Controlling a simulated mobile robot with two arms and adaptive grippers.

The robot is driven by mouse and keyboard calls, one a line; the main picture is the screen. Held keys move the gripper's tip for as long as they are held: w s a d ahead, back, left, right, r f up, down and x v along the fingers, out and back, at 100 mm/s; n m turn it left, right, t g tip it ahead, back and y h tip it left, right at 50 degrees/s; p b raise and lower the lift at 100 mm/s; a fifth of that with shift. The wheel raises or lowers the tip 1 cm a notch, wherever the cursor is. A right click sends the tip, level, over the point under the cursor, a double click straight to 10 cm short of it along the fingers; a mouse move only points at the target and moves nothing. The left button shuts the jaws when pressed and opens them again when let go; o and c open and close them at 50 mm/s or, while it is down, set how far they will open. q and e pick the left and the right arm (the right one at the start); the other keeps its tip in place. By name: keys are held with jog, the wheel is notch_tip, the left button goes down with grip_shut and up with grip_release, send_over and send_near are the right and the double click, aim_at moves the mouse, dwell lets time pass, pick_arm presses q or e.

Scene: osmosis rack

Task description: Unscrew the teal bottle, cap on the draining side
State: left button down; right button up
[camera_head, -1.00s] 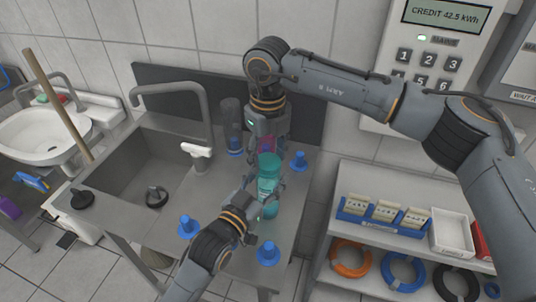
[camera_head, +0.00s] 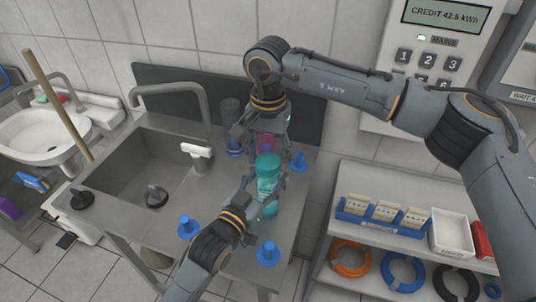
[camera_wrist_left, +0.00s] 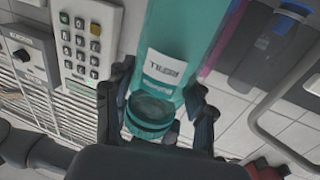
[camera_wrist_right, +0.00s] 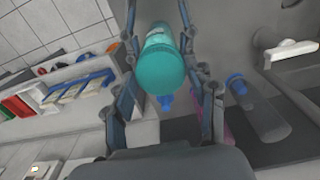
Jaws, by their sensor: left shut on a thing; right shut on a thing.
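The teal bottle (camera_head: 267,187) stands upright over the steel draining side (camera_head: 290,215), right of the basin.
Blue pegs (camera_head: 188,227) (camera_head: 268,254) (camera_head: 299,161) stand around the draining side. The basin (camera_head: 165,165) and tap (camera_head: 205,100) are left; a shelf (camera_head: 345,185) stands right.

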aim_at(268, 160)
jog(key=n, duration=0.4)
jog(key=shift+r, duration=0.2)
dwell(0.5)
jog(key=shift+r, duration=0.9)
jog(key=shift+r, duration=2)
pick_arm(q)
jog(key=shift+c, duration=2)
grip_release()
